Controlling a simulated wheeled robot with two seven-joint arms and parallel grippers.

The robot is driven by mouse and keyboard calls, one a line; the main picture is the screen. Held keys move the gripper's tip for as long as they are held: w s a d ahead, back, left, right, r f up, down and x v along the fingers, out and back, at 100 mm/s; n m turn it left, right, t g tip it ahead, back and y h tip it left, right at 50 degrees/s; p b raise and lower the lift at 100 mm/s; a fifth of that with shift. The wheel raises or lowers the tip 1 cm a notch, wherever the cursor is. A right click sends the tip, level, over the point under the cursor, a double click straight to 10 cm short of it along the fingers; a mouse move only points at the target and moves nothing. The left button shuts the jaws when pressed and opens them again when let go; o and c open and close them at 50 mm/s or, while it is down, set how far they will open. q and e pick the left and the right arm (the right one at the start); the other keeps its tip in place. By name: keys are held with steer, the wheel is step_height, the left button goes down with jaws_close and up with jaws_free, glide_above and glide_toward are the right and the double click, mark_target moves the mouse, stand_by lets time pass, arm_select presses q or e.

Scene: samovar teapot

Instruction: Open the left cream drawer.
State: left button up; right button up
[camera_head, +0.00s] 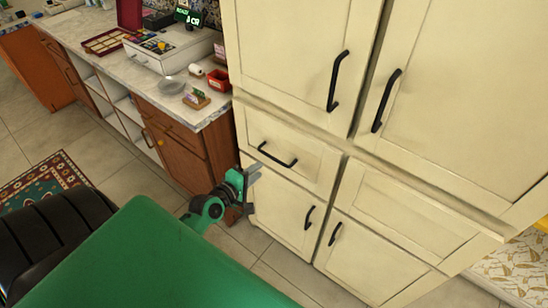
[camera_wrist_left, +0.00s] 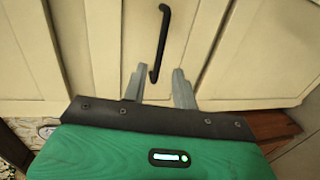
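The left cream drawer (camera_head: 300,150) sits in the cream cabinet, above a small lower door, and looks flush. Its black bar handle (camera_head: 278,157) runs nearly level across its front. My left gripper (camera_head: 254,174) is just left of and below this handle in the head view, apart from it. In the left wrist view, the two grey fingers of my left gripper (camera_wrist_left: 157,86) are open with nothing between them. A black handle (camera_wrist_left: 161,45), apparently the drawer's, lies just beyond the fingertips, roughly in line with the gap. My right gripper is not in view.
Tall upper doors with black handles (camera_head: 338,82) are above the drawer. A lower door (camera_head: 280,208) is below it, and another cream drawer (camera_head: 405,212) is to the right. A marble counter (camera_head: 205,112) with a red box (camera_head: 218,80) stands at left. Tiled floor is clear in front.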

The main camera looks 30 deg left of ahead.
mark_target(274, 159)
arm_select(q)
steer(key=p+x, duration=0.1)
steer(key=x, duration=0.8)
steer(key=shift+w+f, duration=0.15)
steer(key=shift+w, duration=0.2)
jaws_close()
